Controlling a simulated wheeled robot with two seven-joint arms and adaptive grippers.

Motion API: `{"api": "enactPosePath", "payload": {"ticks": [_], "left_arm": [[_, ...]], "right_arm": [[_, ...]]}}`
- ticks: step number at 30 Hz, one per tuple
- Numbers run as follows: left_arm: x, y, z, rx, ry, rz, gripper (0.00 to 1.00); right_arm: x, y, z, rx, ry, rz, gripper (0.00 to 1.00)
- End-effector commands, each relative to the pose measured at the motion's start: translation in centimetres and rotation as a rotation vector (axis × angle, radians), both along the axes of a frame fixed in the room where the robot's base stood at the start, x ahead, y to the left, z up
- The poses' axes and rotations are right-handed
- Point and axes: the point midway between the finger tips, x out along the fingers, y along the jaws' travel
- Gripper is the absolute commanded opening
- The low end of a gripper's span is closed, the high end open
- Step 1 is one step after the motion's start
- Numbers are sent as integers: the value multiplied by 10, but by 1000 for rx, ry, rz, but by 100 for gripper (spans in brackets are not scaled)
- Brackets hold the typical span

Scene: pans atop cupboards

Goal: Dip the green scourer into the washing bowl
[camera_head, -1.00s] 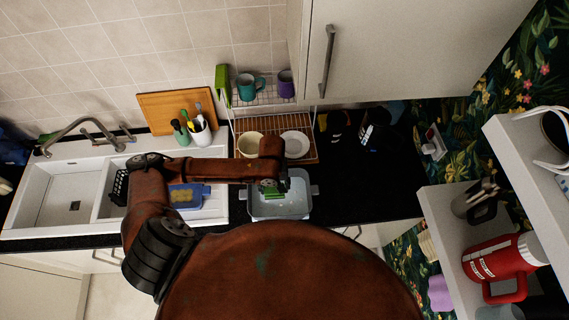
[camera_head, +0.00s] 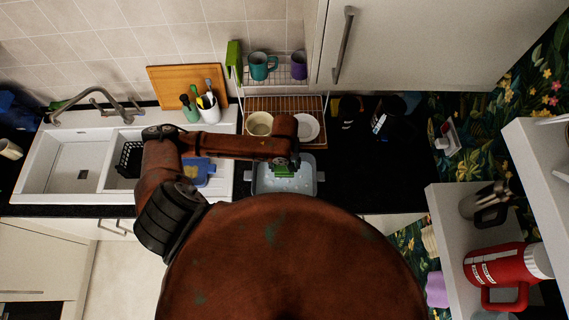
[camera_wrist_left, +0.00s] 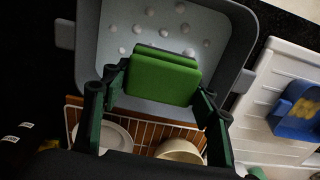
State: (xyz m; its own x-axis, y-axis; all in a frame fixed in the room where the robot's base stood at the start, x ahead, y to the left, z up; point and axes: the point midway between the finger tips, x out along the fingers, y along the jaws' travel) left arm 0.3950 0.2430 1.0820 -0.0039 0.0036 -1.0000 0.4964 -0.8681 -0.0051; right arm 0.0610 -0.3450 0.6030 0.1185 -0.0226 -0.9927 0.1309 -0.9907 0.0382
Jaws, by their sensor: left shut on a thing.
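My left gripper (camera_head: 285,166) is shut on the green scourer (camera_wrist_left: 162,80). The scourer also shows small under the gripper in the head view (camera_head: 285,174). The grey washing bowl (camera_head: 261,183) stands on the dark worktop right of the sink. In the left wrist view the bowl (camera_wrist_left: 241,42) has pale blue water with white suds blobs. The scourer is within the bowl's outline, over its middle; whether it touches the water I cannot tell. My right gripper is not in view.
A dish rack (camera_head: 284,104) with a cream bowl (camera_head: 259,124) and a white plate (camera_head: 307,127) stands behind the washing bowl. A blue tray (camera_head: 198,173) with a yellow sponge lies on the drainer to the left. Dark worktop to the right is partly clear.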

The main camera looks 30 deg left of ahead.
Motion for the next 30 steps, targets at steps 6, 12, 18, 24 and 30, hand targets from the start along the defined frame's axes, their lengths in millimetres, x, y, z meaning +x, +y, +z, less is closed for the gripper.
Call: {"api": "enactPosePath", "payload": {"ticks": [6, 12, 18, 24, 30], "left_arm": [[0, -1, -23, -1, 1, -1, 34], [0, 0, -42, 1, 2, -2, 34], [0, -1, -61, -1, 1, -1, 34], [0, 0, -80, 1, 1, -2, 34], [0, -1, -95, 0, 1, -1, 34]], "right_arm": [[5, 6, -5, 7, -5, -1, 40], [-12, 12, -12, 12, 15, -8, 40], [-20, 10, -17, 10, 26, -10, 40], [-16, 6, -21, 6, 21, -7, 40], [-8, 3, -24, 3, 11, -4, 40]]}}
